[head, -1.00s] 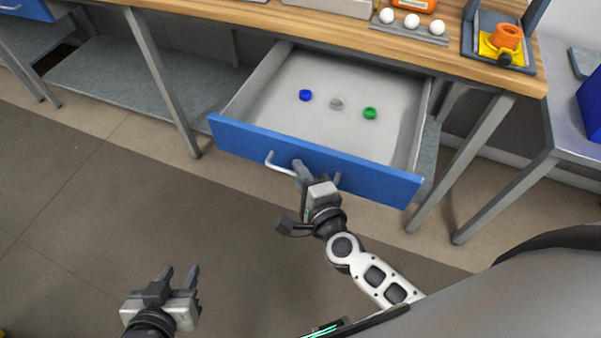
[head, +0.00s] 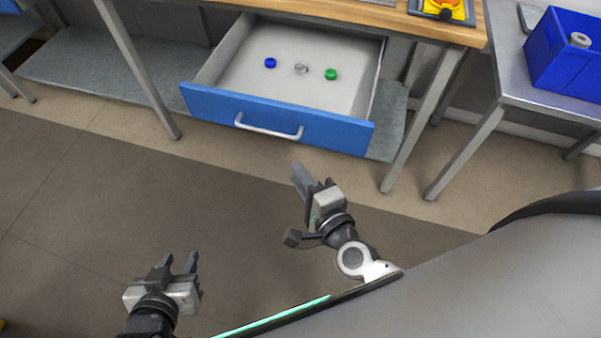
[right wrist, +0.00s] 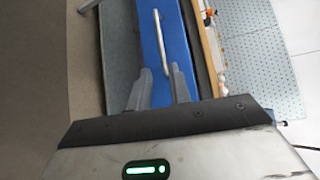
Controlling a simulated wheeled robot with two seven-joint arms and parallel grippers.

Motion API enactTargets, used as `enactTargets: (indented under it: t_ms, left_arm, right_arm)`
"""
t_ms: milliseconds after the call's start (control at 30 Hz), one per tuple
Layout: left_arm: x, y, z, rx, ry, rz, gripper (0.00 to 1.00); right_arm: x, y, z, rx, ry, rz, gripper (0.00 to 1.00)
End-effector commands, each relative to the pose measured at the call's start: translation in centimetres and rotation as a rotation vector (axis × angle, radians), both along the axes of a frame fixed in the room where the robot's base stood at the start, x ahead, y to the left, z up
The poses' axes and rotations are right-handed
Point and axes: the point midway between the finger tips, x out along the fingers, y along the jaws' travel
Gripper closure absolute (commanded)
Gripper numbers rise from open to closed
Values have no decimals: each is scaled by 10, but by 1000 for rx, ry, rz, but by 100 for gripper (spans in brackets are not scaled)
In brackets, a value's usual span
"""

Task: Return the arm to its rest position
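My right gripper (head: 304,180) is empty and hangs in front of the open drawer, clear of its handle (head: 268,127). In the right wrist view the two fingers of my right gripper (right wrist: 160,88) stand apart, with the handle (right wrist: 160,45) beyond the fingertips. My left gripper (head: 178,264) is open and empty over the floor at lower left. The drawer (head: 225,108) has a blue front and is pulled out under the bench. It holds a blue cap (head: 270,63), a grey piece (head: 301,69) and a green cap (head: 331,74).
The wooden bench (head: 350,18) runs along the top, with a metal leg (head: 430,120) right of the drawer. A side table (head: 510,75) at right carries a blue bin (head: 560,65) with a grey ring-like part in it. The floor (head: 90,215) before the drawer is open.

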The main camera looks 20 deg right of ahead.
Motion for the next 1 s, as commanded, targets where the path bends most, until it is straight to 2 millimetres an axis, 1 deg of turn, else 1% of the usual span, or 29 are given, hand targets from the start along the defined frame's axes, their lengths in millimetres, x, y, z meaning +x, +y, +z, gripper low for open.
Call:
enactTargets:
  t_ms: [467,567,667,767,800,867,900,1000]
  left_arm:
    - [3,2,1,5,-6,-2,64]
    - [3,2,2,4,-8,-2,64]
    - [4,1,4,4,-10,-2,64]
    - [4,1,4,3,-11,-2,64]
    - [3,1,4,3,-10,-2,64]
    - [2,1,4,4,-8,-3,64]
    - [2,1,3,3,-7,-2,64]
    - [0,1,2,3,-3,-3,64]
  right_arm:
    - [0,0,0,-1,0,0,80]
    - [-2,3,2,-50,-9,30,80]
    - [-9,12,6,-233,-41,131,80]
    - [-23,21,4,-547,-73,287,80]
    - [-29,22,0,-690,-80,351,80]
    - [-38,20,-7,-902,-80,442,80]
    - [-45,15,-13,-1036,-71,499,80]
    - [-57,-1,-27,-1322,-36,616,80]
